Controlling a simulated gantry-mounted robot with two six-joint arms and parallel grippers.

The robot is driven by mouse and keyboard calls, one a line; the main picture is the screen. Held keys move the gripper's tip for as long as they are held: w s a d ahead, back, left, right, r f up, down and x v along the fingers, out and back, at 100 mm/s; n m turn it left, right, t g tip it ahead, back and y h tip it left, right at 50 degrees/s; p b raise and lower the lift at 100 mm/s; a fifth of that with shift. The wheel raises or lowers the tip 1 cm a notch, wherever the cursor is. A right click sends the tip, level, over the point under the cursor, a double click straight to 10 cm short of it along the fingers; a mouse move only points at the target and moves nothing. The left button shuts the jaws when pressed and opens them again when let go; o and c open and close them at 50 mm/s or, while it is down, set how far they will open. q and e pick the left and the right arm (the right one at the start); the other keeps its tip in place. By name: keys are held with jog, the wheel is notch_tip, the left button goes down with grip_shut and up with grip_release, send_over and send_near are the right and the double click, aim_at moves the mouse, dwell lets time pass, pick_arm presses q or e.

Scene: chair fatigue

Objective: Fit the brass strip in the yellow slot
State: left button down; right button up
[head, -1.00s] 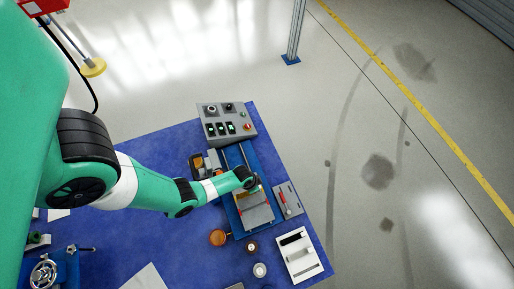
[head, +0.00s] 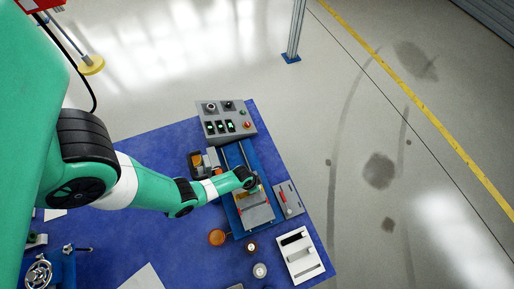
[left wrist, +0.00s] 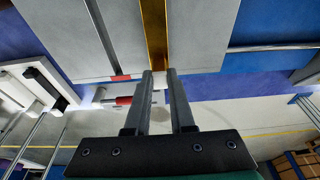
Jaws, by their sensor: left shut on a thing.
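My left gripper (head: 250,184) is over the blue-framed fixture (head: 232,222) in the head view, with its fingertips mostly hidden by the arm. In the left wrist view my left gripper (left wrist: 159,74) has its two fingers close together, shut on the near end of a long brass-coloured strip (left wrist: 154,36). The strip runs away from the fingertips between two grey plates (left wrist: 205,35). A separate yellow slot cannot be told apart from the strip here, and how deep the strip sits is unclear. My right gripper is in neither view.
A grey control box (head: 226,122) with lit switches stands behind the fixture. A grey plate with a red-handled tool (head: 288,200) lies to its right. A white block (head: 299,255), an orange round part (head: 217,238) and small round parts are in front.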

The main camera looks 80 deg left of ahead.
pick_arm(q)
jog(key=c, duration=0.7)
grip_release()
jog(key=shift+f, duration=0.1)
jog(key=p+v, duration=0.8)
jog(key=v, duration=0.3)
jog(key=shift+r+p, duration=0.3)
jog(key=shift+d, duration=0.1)
